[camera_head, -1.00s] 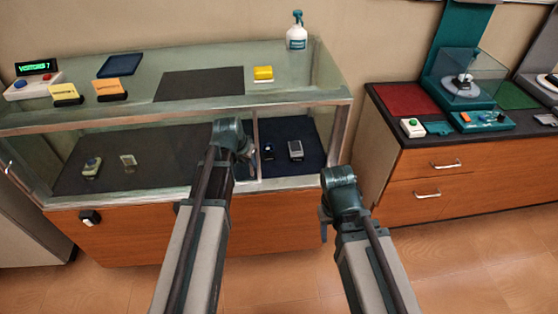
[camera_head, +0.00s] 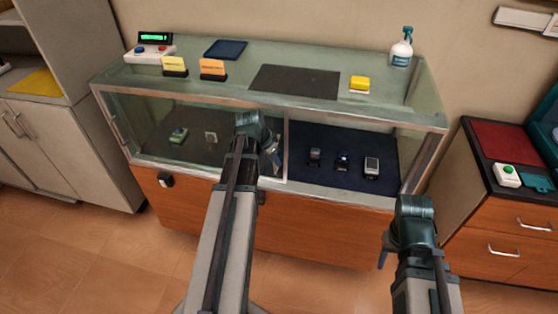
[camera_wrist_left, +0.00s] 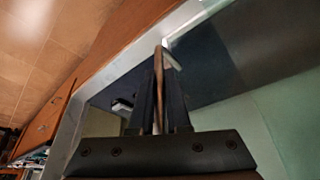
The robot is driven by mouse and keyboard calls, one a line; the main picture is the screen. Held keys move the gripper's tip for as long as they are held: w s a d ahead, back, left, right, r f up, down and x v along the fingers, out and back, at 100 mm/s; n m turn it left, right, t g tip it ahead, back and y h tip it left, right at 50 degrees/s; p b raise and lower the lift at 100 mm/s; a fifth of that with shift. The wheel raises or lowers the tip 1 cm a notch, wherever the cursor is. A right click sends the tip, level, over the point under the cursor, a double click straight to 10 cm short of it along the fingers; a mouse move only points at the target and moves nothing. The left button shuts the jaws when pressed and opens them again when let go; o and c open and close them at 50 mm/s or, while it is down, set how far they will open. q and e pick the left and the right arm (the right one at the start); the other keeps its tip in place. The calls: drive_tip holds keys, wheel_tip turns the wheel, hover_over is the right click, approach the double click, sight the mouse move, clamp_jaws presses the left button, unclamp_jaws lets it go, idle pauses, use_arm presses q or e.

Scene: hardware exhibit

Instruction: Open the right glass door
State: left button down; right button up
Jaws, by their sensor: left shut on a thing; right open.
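The glass display case has a vertical metal edge of the right glass door (camera_head: 285,150) near its middle. To the right of this edge, several small devices sit on a navy mat (camera_head: 330,178). My left gripper (camera_head: 274,158) is at that edge, its fingertips partly hidden by the wrist. In the left wrist view its fingers (camera_wrist_left: 158,95) are shut on a thin brownish upright part of the door, probably its handle or edge. My right gripper (camera_head: 385,250) is open and empty, low in front of the case's right end, apart from it.
A grey cabinet (camera_head: 65,150) stands left and a wooden drawer unit (camera_head: 500,230) right. The floor in front is clear.

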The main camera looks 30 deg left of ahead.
use_arm(q)
drive_tip(key=c, duration=0.9)
unclamp_jaws()
drive_tip(key=shift+r, duration=0.1)
drive_tip(key=p+v, duration=1.2)
drive_tip(key=v, duration=0.1)
drive_tip(key=shift+s+a+r+p, duration=0.1)
drive_tip(key=shift+s+r+p, duration=0.15)
drive_tip(key=shift+p, duration=0.15)
